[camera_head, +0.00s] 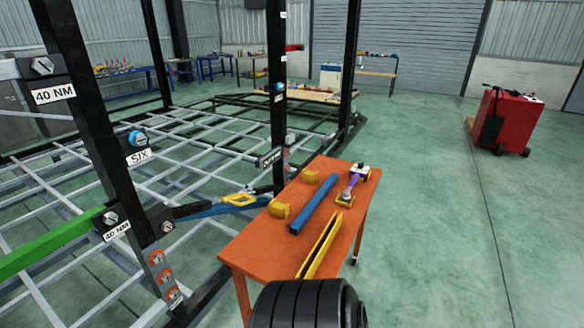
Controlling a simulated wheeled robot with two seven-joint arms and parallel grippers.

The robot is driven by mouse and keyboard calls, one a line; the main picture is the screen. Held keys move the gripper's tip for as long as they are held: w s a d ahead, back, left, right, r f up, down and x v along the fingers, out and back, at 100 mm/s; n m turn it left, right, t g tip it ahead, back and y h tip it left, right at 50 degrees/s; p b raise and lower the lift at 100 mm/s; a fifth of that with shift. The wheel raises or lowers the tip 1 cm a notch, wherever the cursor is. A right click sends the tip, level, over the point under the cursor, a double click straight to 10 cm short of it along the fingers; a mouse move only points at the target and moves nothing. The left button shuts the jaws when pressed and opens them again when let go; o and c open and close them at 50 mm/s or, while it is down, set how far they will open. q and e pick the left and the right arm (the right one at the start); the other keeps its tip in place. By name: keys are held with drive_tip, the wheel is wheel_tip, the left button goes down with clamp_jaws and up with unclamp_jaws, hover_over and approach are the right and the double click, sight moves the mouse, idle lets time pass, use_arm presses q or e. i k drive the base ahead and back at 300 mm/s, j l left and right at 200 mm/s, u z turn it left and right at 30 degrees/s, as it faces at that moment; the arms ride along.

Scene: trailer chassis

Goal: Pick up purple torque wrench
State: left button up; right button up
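The purple torque wrench (351,187) lies on the orange table (255,243), toward its far right corner. Its purple shaft shows between a pale and dark piece at the far end and yellow pieces at the near end. Whether these are parts of the wrench or a holder is too small to tell. No gripper touches it. Neither of my grippers is in view.
A blue bar (314,205), a yellow channel (320,246) and two yellow blocks (280,209) share the table. The black-posted chassis frame (112,150) stands left. A black ribbed shape (308,305) fills the bottom centre. Floor right of the table is clear up to a red cart (512,122).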

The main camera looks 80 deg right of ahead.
sight(346, 197)
drive_tip(key=z, duration=3.1)
drive_tip(key=u, duration=0.35)
drive_tip(key=i+l+u, duration=0.3)
drive_tip(key=l+u, duration=0.3)
drive_tip(key=i+l+u, duration=0.15)
drive_tip(key=l+u, duration=0.15)
drive_tip(key=i+l+u, duration=0.1)
drive_tip(key=l+u, duration=0.2)
